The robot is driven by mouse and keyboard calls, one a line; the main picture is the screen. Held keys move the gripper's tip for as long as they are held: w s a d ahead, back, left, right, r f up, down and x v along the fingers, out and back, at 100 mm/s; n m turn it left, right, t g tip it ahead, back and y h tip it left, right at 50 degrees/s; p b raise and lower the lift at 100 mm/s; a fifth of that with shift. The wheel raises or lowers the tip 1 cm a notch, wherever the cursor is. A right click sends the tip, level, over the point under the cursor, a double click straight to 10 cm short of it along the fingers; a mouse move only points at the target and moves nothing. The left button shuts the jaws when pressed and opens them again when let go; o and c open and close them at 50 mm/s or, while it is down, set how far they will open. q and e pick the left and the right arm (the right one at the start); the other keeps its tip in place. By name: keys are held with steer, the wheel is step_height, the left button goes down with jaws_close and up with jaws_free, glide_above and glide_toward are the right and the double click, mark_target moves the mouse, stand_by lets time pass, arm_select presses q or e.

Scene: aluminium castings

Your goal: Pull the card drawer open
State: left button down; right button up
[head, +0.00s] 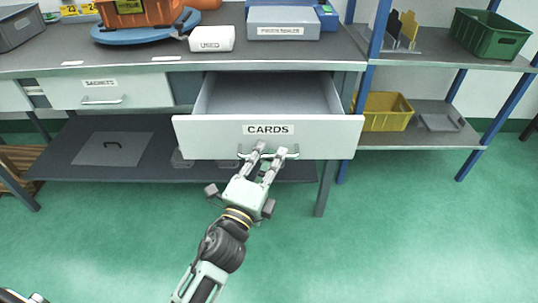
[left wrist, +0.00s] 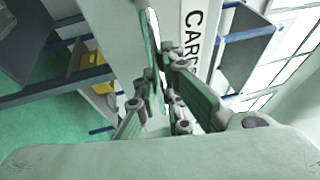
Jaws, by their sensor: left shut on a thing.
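The card drawer (head: 205,136), a white drawer labelled CARDS, is pulled out well beyond the bench edge in the head view. Its grey interior (head: 268,95) shows and looks empty. My left gripper (head: 268,153) is at the drawer front, its fingers shut on the drawer's bar handle (head: 293,156) below the label. In the left wrist view, the left gripper's fingers (left wrist: 165,95) close around the handle beside the drawer front (left wrist: 193,30), which appears turned on its side. The fingers hide part of the handle.
A closed SACHETS drawer (head: 110,92) is to the left. The bench top (head: 160,60) holds a white box (head: 212,39), a grey-blue box (head: 283,24) and an orange crate (head: 138,12). A rack with a yellow bin (head: 386,111) stands at right. Green floor in front is clear.

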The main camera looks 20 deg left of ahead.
arm_select(q)
steer(key=c, duration=1.8)
jaws_free()
steer(key=shift+c, duration=0.2)
steer(key=v, duration=1.2)
steer(key=shift+f, duration=0.1)
